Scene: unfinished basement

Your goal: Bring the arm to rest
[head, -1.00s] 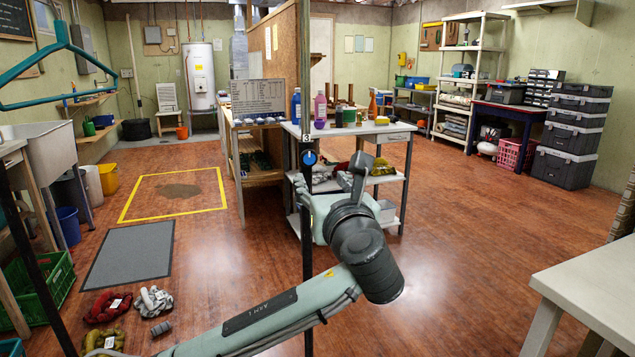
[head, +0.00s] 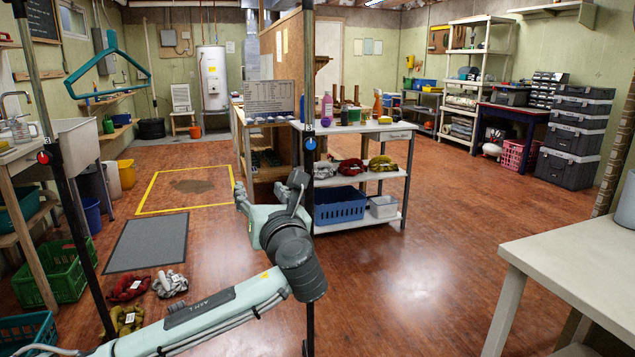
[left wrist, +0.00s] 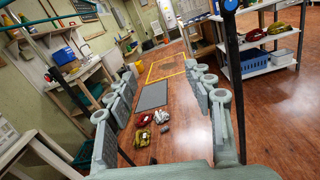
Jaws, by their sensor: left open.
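My left arm (head: 215,315) reaches in from the lower left of the head view. Its left gripper (head: 268,192) is in mid-air in front of the white shelf cart, with its fingers apart. In the left wrist view the fingers of the left gripper (left wrist: 168,95) stand wide on both sides, with nothing held between them. The floor, with the grey mat (left wrist: 153,96) and cloth bundles, shows through the gap. My right gripper is not in view.
A dark upright post (head: 310,235) stands close by the left gripper; another post (head: 75,215) is at left. The shelf cart (head: 388,130) stands beyond. A white table (head: 575,265) is at right. A grey mat (head: 148,243) and bundles (head: 128,287) lie at left; the middle-right floor is clear.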

